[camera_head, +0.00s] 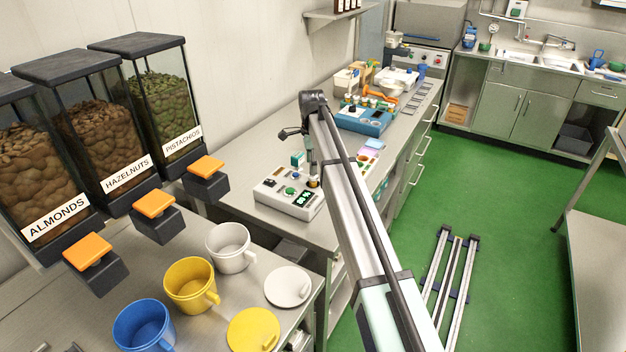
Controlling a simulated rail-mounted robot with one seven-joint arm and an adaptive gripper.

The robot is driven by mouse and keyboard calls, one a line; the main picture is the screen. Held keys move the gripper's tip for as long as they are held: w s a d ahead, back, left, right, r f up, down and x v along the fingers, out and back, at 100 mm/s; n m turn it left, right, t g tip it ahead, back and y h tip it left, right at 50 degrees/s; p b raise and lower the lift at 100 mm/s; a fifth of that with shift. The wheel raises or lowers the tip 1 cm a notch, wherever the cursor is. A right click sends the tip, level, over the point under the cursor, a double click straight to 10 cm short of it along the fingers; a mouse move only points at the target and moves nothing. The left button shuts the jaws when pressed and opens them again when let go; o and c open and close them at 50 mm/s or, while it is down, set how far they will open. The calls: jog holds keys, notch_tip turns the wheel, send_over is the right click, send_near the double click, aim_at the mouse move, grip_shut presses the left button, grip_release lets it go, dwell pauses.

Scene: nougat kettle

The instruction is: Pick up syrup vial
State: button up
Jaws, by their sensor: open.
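I cannot make out a syrup vial for certain. A small amber-brown piece (313,182) shows at the right of a white device (290,208) on the back counter, partly hidden by my arm, and I cannot tell what it is. A small teal block (297,158) stands just behind that device.
The steel counter (262,150) also carries a blue device (363,118) and several tools. In front are a blue cup (143,326), a yellow cup (190,284), a white cup (229,247) and lids. Nut dispensers (160,95) stand left. The green floor (490,190) is largely clear.

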aim_at(313, 177)
jog(key=shift+s+d+f+p, duration=0.1)
jog(key=shift+d+f+p, duration=0.05)
jog(key=shift+f+p, duration=1.3)
jog(key=shift+f, duration=1.5)
jog(key=shift+d, duration=0.1)
grip_shut()
